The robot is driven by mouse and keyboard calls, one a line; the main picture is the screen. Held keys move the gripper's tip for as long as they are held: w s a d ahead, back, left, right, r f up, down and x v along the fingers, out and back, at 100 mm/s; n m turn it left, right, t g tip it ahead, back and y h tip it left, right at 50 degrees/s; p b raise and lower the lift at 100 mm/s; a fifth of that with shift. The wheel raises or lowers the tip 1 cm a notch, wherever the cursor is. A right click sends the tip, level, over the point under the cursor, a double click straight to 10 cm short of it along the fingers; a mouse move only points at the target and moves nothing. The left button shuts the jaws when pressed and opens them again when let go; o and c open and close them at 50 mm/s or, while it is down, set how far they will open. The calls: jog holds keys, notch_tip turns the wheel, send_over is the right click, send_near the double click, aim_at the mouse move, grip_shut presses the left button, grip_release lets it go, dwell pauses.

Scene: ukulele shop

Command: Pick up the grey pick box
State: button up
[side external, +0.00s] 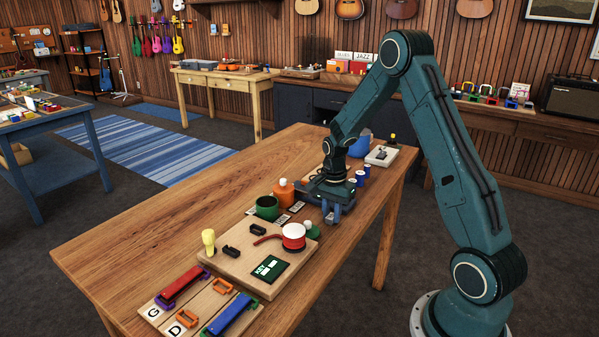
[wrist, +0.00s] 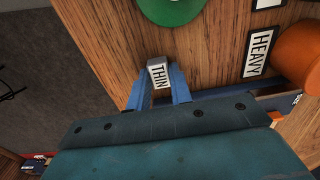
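A small grey pick box (wrist: 157,74), with a white label reading THIN, shows in the wrist view. It stands between the blue fingertips of my gripper (wrist: 159,80), one finger on each side and very close to it. I cannot tell whether both fingers press on it. In the side external view my gripper (side external: 335,214) points down at the tabletop near its right edge. The grey box cannot be made out there, where the fingers crowd the view.
A green disc-like item (wrist: 172,6) lies just beyond the box. An orange container (wrist: 301,58) and a HEAVY label (wrist: 260,52) are to the right. The left side of the table (side external: 150,225) is clear.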

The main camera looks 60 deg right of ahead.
aim_at(331, 216)
grip_shut()
jog(key=shift+r, duration=0.1)
notch_tip(331, 216, up, 20)
dwell(0.6)
jog(key=shift+w, duration=0.1)
dwell(0.4)
